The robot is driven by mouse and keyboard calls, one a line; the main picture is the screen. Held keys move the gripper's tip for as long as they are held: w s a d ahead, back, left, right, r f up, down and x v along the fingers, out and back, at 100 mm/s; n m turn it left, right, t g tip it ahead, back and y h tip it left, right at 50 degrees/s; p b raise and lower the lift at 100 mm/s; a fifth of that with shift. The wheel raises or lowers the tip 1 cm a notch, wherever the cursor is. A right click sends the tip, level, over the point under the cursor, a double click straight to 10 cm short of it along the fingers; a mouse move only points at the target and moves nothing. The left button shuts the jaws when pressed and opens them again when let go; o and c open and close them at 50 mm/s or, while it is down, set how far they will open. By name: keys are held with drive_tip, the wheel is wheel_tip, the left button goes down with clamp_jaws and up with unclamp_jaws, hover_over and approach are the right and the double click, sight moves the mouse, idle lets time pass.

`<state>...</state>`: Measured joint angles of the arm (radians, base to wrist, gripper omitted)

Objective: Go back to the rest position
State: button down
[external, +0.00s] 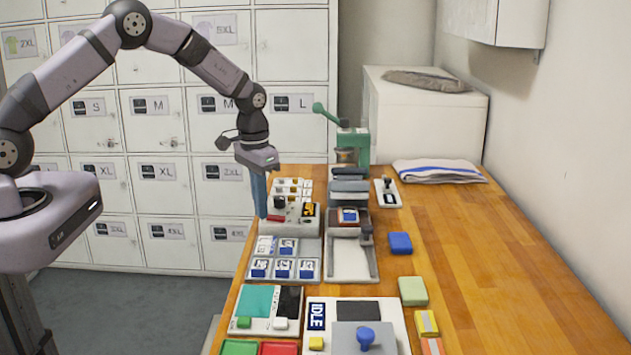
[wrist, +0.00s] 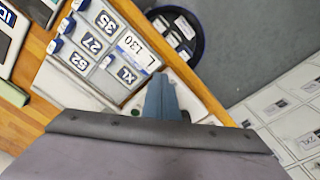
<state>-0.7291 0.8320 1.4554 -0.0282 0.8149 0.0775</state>
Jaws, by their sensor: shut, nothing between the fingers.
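My gripper (external: 262,214) hangs from my arm at the left edge of the wooden table, fingers pointing down beside a white-topped device (external: 290,219). Its blue fingers are closed together with nothing between them. In the wrist view my gripper (wrist: 158,79) shows the fingers together, above the table's edge, beside a grey tray (wrist: 83,63) of size and number tags. The same tray (external: 283,246) shows in the external view just in front of the device. How high the fingertips are above the table is hard to tell.
A green press (external: 356,146) stands at the table's back. A blue block (external: 400,243), a green block (external: 413,291) and a folded towel (external: 437,171) lie to the right. Lockers (external: 155,120) stand behind. A dark round bin (wrist: 199,52) is beside the table. The table's right side is mostly clear.

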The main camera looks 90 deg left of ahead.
drive_tip(key=s+d+r+m+g+h+b, duration=0.1)
drive_tip(key=s+d+m+g, duration=0.1)
drive_tip(key=s+d, duration=0.95)
drive_tip(key=s+d+r+m+g+b, duration=0.1)
drive_tip(key=s+d, duration=0.7)
drive_tip(key=d, duration=0.6)
drive_tip(key=w+d+r+m+t, duration=0.2)
drive_tip(key=w+d+r+m, duration=0.1)
drive_tip(key=d, duration=0.5)
drive_tip(key=shift+w+r+m+y+b, duration=0.25)
drive_tip(key=shift+r+m+y+b, duration=0.2)
drive_tip(key=shift+r+m, duration=0.3)
